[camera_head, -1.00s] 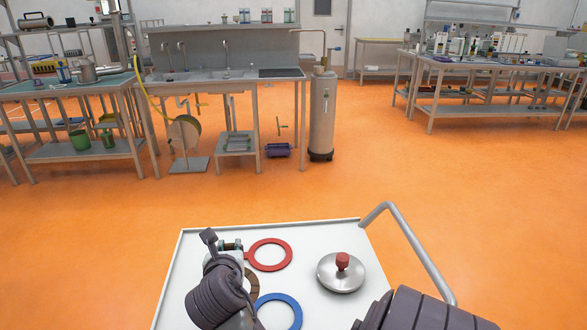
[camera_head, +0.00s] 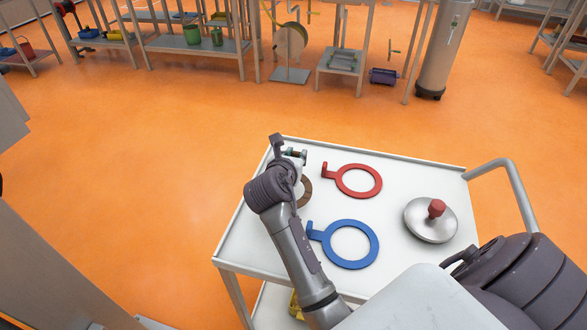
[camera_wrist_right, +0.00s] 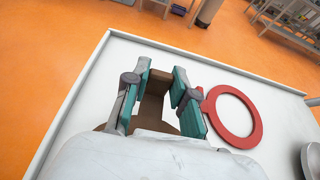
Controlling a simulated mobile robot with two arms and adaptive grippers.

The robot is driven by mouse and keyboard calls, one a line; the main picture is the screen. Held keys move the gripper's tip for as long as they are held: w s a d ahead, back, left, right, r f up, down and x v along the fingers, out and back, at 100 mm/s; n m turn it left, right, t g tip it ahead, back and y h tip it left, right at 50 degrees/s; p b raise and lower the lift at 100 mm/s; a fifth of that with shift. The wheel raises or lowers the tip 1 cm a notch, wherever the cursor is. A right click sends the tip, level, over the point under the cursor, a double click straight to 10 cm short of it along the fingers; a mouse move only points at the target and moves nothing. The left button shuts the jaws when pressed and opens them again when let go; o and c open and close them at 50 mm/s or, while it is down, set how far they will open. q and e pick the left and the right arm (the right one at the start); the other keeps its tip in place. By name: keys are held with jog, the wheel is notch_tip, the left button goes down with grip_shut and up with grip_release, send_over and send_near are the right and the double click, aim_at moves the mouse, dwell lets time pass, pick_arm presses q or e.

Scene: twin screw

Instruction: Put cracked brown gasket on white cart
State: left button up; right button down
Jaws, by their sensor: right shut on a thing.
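The brown gasket (camera_head: 305,191) is at the left side of the white cart's top (camera_head: 400,177), mostly hidden behind my right arm in the head view. My right gripper (camera_head: 294,154) is at the cart's far left corner. In the right wrist view, its teal-padded fingers (camera_wrist_right: 155,88) are shut on the brown gasket's tab (camera_wrist_right: 153,104). The gasket's ring is mostly hidden below the wrist. I cannot make out a crack, or whether the gasket rests on the cart or is just above it. My left gripper is out of view.
A red ring gasket (camera_head: 359,181) lies right of my right gripper. A blue ring gasket (camera_head: 350,244) lies nearer. Orange floor (camera_head: 150,150) is clear to the left.

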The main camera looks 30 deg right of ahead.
jog(key=shift+w+a+f, duration=0.15)
jog(key=shift+w+f, duration=0.25)
notch_tip(320, 180, down, 4)
jog(key=shift+r+b, duration=0.1)
jog(key=shift+b, duration=0.35)
jog(key=c, duration=0.9)
grip_release()
jog(key=shift+c, duration=0.2)
